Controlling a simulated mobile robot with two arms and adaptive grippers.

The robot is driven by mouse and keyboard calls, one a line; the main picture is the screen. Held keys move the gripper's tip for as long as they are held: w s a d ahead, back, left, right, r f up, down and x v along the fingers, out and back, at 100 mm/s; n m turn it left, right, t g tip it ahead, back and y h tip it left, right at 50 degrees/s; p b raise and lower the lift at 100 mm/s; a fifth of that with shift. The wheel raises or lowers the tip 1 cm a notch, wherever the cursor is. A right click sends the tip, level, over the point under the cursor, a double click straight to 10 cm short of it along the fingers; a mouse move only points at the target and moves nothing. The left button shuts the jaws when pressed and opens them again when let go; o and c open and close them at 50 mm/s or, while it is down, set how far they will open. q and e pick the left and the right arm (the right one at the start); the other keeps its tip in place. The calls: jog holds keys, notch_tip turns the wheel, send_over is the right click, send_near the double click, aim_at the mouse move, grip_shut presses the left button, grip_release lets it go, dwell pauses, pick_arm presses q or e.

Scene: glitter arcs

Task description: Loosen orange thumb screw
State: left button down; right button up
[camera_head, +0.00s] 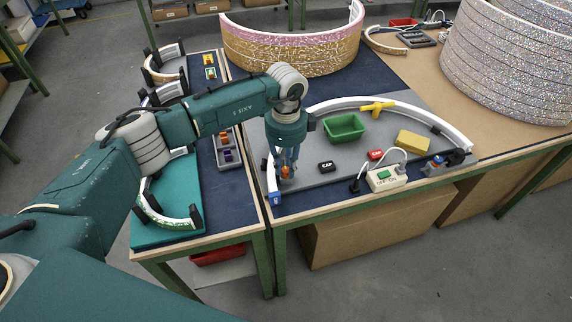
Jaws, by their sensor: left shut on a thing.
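The orange thumb screw (286,171) is at the left end of the white arc (378,101) on the grey board (330,178). My left arm comes in from the left and bends down over it. My left gripper (286,168) points down and is shut on the orange thumb screw. The fingers hide part of the screw, so its thread and seat cannot be made out. My right gripper does not show.
A green bin (344,127), a yellow block (412,141), a yellow tool (376,108) and black and red caps lie inside the arc. A switch box (386,178) with a green button and cable sits at the front edge. Glittery arcs (292,50) stand behind.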

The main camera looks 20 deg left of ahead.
aim_at(287, 170)
pick_arm(q)
jog(key=shift+s+f, duration=0.25)
jog(key=shift+f, duration=0.1)
jog(key=c, duration=1.5)
grip_release()
jog(key=shift+c, duration=0.2)
jog(key=shift+w, duration=0.1)
jog(key=shift+r, duration=0.15)
jog(key=shift+w+r, duration=0.1)
jog(key=shift+r, duration=0.15)
notch_tip(287, 170, up, 11)
jog(key=shift+r, duration=0.2)
jog(key=shift+d, duration=0.1)
